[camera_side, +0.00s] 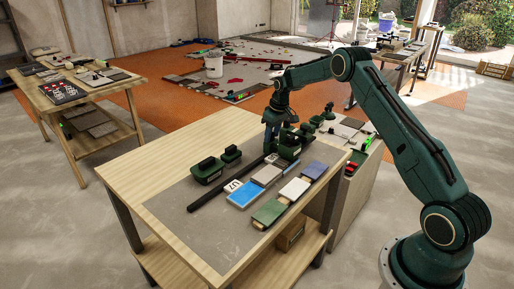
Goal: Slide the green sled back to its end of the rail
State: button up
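The black rail (228,184) lies diagonally across the grey mat on the wooden table. A green block with dark fittings (289,151), probably the sled, is at the rail's far right end. My gripper (278,146) points down at this block, at its left side. The fingertips are dark and small against it, so I cannot tell whether they touch or grip it.
The mat's near left part (205,235) is clear.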

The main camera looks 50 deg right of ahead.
grip_shut()
jog(key=shift+a, duration=0.1)
jog(key=shift+a, duration=17.2)
grip_release()
notch_tip(320, 180, up, 7)
